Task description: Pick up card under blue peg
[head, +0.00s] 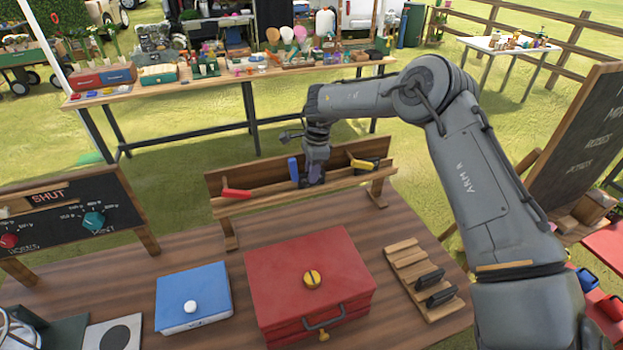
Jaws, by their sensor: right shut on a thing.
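The blue peg (293,169) stands tilted at the wooden rack (348,182), between a red peg (237,194) at the left and a yellow peg (362,164) at the right. My right gripper (314,181) points down at the rack, just right of the blue peg. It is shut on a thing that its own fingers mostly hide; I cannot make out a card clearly. My left gripper is not in view.
On the wooden table stand a blue box (194,294) with a white knob, a red case (310,281) with a yellow knob, and a slatted wooden holder (415,268) with dark pieces. A dial board (70,218) stands left. Bare table lies between rack and boxes.

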